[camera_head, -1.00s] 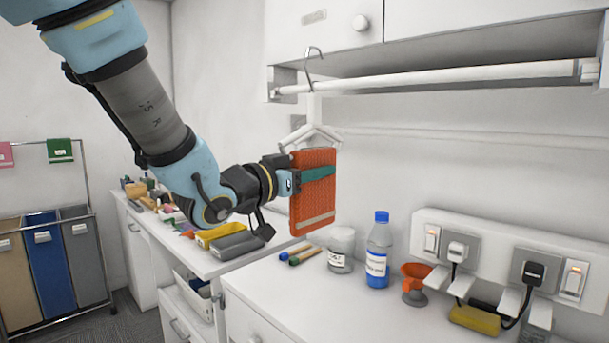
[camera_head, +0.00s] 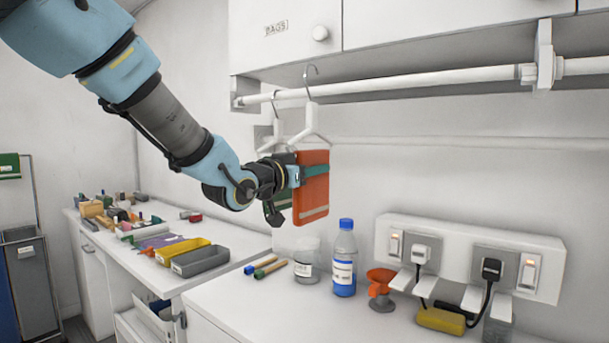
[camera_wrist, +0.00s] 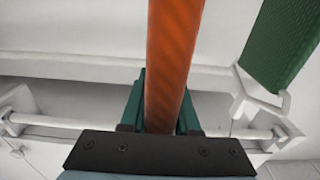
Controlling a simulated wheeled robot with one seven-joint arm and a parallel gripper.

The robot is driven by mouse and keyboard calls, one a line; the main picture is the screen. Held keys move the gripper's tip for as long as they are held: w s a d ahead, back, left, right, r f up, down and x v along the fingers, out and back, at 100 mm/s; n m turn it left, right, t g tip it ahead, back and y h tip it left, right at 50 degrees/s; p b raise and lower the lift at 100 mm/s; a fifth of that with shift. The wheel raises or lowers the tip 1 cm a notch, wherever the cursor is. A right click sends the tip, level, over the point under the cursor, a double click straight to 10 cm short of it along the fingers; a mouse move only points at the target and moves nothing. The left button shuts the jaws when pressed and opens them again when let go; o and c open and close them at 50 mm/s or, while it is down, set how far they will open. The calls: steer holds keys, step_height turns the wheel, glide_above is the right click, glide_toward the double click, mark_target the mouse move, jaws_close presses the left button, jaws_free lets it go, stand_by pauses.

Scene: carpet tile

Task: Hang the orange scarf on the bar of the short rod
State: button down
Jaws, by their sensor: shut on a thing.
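The orange scarf (camera_head: 314,187) is a flat folded panel with a pale stripe, below a white hanger (camera_head: 311,122) with a metal hook. My gripper (camera_head: 294,176) is shut on the scarf; in the wrist view its teal fingers (camera_wrist: 160,110) clasp the scarf (camera_wrist: 172,60) edge-on. The hook overlaps the white bar (camera_head: 400,83) and its top stands above it; I cannot tell if it rests on the bar. A bracket (camera_head: 545,55) separates this bar from another (camera_head: 588,66) running out of view on the right, so their lengths cannot be compared.
A green scarf (camera_wrist: 283,45) on a second hanger (camera_head: 272,138) is close behind, partly hidden by my gripper. A cabinet (camera_head: 285,32) is above the bar.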

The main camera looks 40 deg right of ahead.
mark_target(308, 181)
steer(key=w+d+f+b, duration=0.2)
steer(key=d, duration=0.6)
steer(key=shift+w+d, duration=0.15)
steer(key=shift+d, duration=0.2)
steer(key=c, duration=0.6)
jaws_free()
steer(key=shift+o, duration=0.2)
steer(key=shift+f, duration=0.1)
steer(key=b+v, duration=0.3)
steer(key=v, duration=0.7)
steer(key=shift+a, duration=0.45)
